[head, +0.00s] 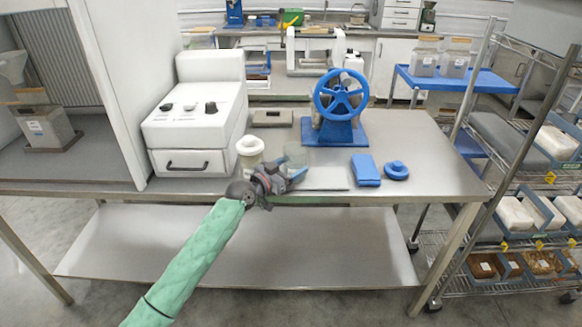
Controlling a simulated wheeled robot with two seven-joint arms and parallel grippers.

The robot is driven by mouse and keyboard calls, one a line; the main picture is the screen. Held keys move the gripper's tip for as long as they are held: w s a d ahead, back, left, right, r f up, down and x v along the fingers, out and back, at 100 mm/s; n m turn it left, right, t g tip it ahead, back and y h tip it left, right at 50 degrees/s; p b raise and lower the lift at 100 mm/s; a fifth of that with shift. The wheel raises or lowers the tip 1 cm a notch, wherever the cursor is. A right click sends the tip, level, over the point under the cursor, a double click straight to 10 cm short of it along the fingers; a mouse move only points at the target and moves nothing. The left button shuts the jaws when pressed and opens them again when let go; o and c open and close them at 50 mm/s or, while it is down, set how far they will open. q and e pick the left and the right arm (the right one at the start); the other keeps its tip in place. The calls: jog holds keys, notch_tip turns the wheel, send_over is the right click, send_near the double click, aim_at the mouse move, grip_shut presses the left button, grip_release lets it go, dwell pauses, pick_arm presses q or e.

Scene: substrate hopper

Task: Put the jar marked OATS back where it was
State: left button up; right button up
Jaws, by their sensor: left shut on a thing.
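My left gripper (288,178), at the end of the green-sleeved arm, is at the front edge of the steel table (420,150). It is shut on a clear, see-through jar (295,154), whose upper part shows above the fingers. The fingers hide its lower part, and I cannot tell whether it touches the table. A pale jar with a white lid (250,148) stands just left of it, close to the gripper. I can read no OATS marking on either jar. My right gripper is not in view.
A white machine with knobs (195,118) stands to the left. A blue handwheel press (340,98) is behind. The table's right end is clear.

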pick_arm(q)
jog(key=o, duration=0.9)
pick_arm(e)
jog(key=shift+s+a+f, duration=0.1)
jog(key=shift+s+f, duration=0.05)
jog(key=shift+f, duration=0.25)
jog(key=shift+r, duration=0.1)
pick_arm(q)
jog(key=shift+s+a, duration=0.1)
jog(key=shift+a, duration=0.05)
jog(key=b+v, duration=0.2)
jog(key=v, duration=0.9)
jog(key=shift+s+a, duration=0.25)
jog(key=shift+s, duration=0.05)
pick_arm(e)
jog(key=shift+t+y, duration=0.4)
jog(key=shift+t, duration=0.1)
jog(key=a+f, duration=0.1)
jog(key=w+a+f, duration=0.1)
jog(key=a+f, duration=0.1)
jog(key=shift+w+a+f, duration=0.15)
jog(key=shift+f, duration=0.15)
pick_arm(q)
jog(key=shift+r, duration=0.1)
